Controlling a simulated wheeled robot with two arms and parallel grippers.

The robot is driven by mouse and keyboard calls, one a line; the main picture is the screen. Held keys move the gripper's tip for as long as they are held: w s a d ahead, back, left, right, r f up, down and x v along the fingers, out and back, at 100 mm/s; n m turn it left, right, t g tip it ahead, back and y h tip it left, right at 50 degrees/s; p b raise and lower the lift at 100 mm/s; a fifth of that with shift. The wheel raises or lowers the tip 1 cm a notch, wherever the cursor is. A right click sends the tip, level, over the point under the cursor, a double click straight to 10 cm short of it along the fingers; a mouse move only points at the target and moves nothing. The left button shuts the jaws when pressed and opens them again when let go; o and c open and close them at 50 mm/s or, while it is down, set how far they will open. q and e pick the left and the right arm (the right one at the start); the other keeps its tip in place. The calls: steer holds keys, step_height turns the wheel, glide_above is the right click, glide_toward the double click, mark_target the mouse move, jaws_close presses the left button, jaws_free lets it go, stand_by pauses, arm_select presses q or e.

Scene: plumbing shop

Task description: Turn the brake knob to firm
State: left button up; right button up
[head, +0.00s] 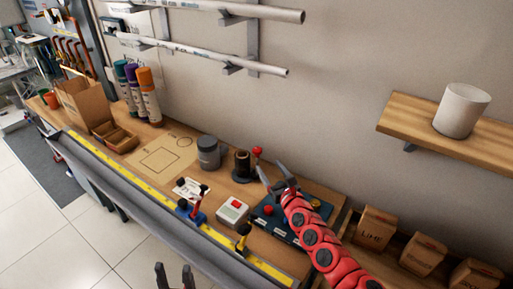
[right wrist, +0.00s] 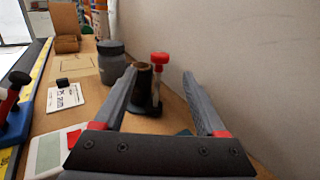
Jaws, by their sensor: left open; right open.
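A dark spool stand (head: 243,163) stands on the bench with a red knob (head: 258,152) beside its top. The right wrist view shows the red knob (right wrist: 160,58) on an upright post next to the brown-black spool (right wrist: 143,80). No label reading brake or firm is legible. My right gripper (head: 277,178) is open and empty, just right of the stand. In the right wrist view the stand and knob appear between its spread fingers (right wrist: 163,78), apart from both. My left gripper (head: 174,273) is open and empty, in front of the bench.
A dark panel (head: 270,225) with a red button lies under my right arm. A grey jar (head: 208,152) stands left of the stand. A white box with a red button (head: 233,210) and clamps line the front. The wall is close behind.

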steer(key=b+x, duration=0.6)
steer(key=x, duration=0.8)
steer(key=shift+d, duration=0.1)
jaws_close()
steer(key=shift+w+f, duration=0.1)
